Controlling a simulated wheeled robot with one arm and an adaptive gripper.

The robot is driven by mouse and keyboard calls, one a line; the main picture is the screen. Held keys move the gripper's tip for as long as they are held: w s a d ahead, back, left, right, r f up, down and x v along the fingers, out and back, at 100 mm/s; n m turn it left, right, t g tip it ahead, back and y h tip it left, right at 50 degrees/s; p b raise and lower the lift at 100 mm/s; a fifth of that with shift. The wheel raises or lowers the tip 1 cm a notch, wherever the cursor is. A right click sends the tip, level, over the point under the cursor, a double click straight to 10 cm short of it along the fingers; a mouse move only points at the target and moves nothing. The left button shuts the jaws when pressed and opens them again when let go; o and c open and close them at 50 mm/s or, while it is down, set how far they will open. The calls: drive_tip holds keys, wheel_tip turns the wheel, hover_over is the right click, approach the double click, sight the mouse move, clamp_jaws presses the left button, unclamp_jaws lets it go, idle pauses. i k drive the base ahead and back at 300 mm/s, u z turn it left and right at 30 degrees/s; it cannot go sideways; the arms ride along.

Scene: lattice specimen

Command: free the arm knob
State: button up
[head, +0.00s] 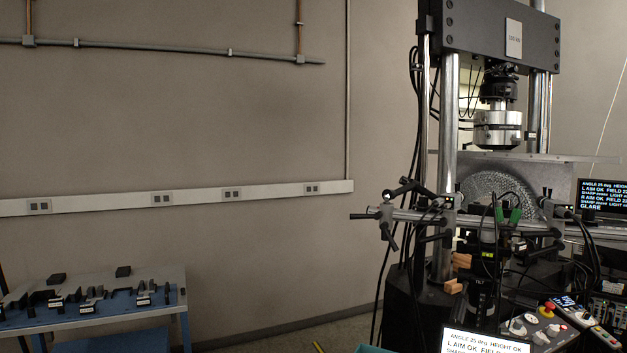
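A black jointed arm (408,188) with several dark knobs and levers is clamped at the left end of a horizontal metal rail (470,217), in front of the test machine. A dark lever (362,216) sticks out to the left there, and a small bright spot shows at the joint beside it. I cannot tell which of these knobs is the arm knob, or whether it is tight or loose. A round lattice specimen (500,190) shows behind the rail. My gripper is not recognisable in this view.
The testing machine (513,37) fills the right. A monitor (602,196) there reads "GLARE" on its last line. A control panel (548,322) and another screen (482,342) are at lower right. Dark cables hang near the rail. A blue-topped bench (95,308) holds dark parts at left.

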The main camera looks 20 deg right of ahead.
sight(404, 180)
drive_tip(key=u, duration=0.35)
drive_tip(key=i, duration=1.2)
drive_tip(key=z, duration=0.05)
